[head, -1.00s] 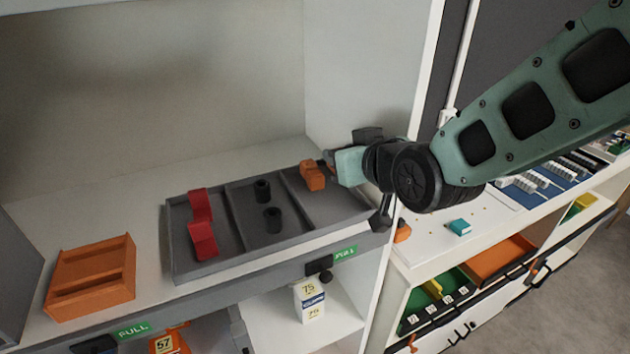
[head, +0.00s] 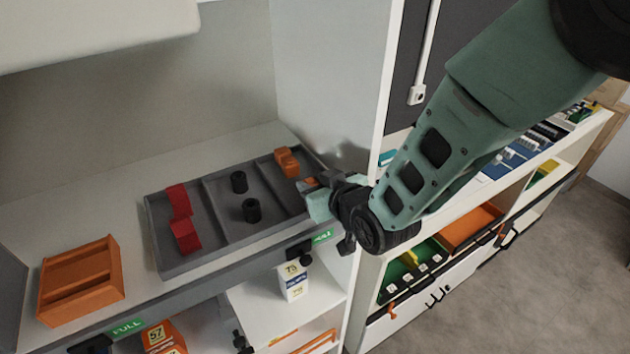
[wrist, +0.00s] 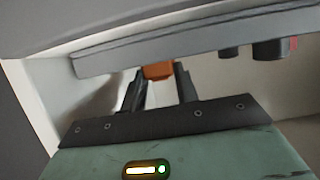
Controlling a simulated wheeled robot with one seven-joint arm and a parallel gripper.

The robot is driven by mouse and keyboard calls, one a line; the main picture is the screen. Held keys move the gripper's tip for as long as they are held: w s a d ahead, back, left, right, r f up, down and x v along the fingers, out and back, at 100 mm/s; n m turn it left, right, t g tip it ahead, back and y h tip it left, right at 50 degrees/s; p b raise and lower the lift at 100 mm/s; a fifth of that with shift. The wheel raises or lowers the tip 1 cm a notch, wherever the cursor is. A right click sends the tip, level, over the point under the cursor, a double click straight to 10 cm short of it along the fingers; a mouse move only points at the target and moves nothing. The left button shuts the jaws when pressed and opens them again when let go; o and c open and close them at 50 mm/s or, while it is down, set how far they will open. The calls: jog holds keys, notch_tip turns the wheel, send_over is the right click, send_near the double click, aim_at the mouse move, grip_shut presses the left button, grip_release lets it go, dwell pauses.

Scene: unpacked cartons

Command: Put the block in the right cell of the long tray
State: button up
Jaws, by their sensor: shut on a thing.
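The long grey tray (head: 212,259) lies on the shelf with three cells side by side. Its left cell holds red pieces (head: 182,218), its middle cell two black cylinders (head: 251,210). In the wrist view the orange block (wrist: 158,71) sits between the fingertips, overlapping the tray's edge (wrist: 210,46). I cannot tell its height over the tray.
An orange divided box (head: 80,280) stands left of the tray. The cabinet's white side wall (head: 330,80) rises close behind my gripper. A lower shelf holds a white carton (head: 291,281). A second low cabinet with an orange tray (head: 472,226) stands to the right.

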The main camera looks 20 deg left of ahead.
jog(key=shift+f, duration=0.1)
jog(key=o, duration=0.9)
jog(key=shift+o, duration=0.2)
jog(key=b+v, duration=0.4)
jog(key=v, duration=0.8)
jog(key=s+d+m+g+h, duration=0.1)
jog(key=s+d+g+h, duration=0.3)
jog(key=s+d, duration=0.4)
jog(key=s+d+m+g+h, duration=0.1)
jog(key=s+d+g+h, duration=0.3)
jog(key=s+d, duration=0.4)
jog(key=d+h, duration=0.1)
jog(key=d, duration=0.5)
jog(key=shift+r+g+h, duration=0.25)
jog(key=shift+g+h, duration=0.15)
